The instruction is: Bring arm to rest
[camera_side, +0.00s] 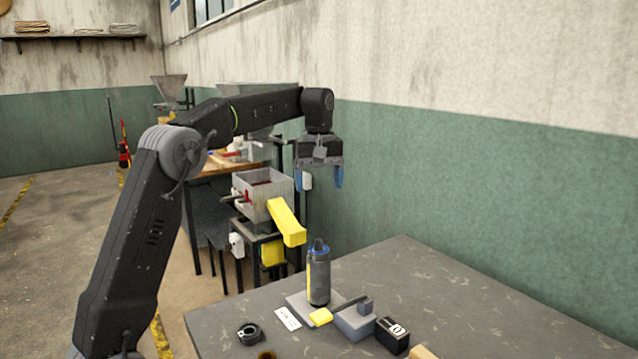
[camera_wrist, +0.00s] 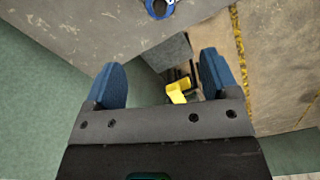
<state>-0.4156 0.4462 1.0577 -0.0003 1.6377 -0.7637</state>
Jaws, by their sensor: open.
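My gripper (camera_side: 320,178) hangs pointing down in the side view, above and behind the far edge of the grey table (camera_side: 430,275). Its two blue fingers are spread apart with nothing between them. In the wrist view my gripper (camera_wrist: 165,85) also shows open, with the floor and a yellow piece below it. My arm is raised and bent, reaching from the left over toward the green wall.
A dark bottle (camera_side: 318,275) with a blue collar stands on the table. Near it are a yellow-ended tool (camera_side: 322,317), a grey block (camera_side: 355,322), a black box (camera_side: 392,335) and a black ring (camera_side: 249,334). A machine with a yellow chute (camera_side: 287,222) stands behind the table.

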